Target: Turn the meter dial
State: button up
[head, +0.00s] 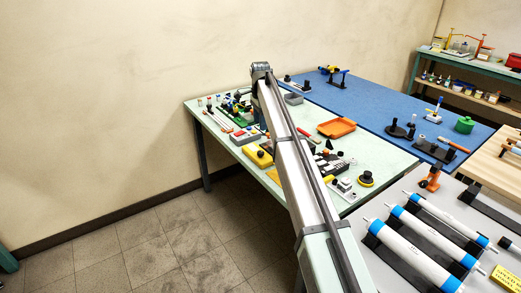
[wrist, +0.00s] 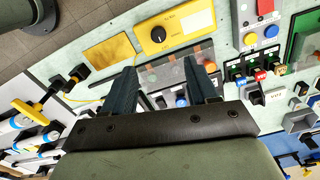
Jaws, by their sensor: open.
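A yellow box (wrist: 178,24) with a round black dial (wrist: 158,34) is at the top centre of the wrist view, on the pale green bench. A white pointer line and small print show on it, too small to read. My gripper (wrist: 161,64) is open and empty, its two dark fingers apart and pointing towards the yellow box. The dial lies just beyond the fingertips in the picture, with no contact seen. In the head view the yellow box (head: 258,155) is left of my arm. My gripper cannot be made out there.
A dark panel (wrist: 172,72) with a blue button lies between and behind the fingers. A red-topped grey switch box (wrist: 257,20) and several terminals stand to the right. A yellow plate (wrist: 108,53) lies left. An orange tray (head: 337,128) and blue mat (head: 370,100) are farther right in the head view.

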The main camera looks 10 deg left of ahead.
aim_at(261, 152)
notch_tip(261, 152, down, 14)
jog(key=shift+d+r, duration=0.1)
dwell(0.5)
jog(key=c, duration=1.1)
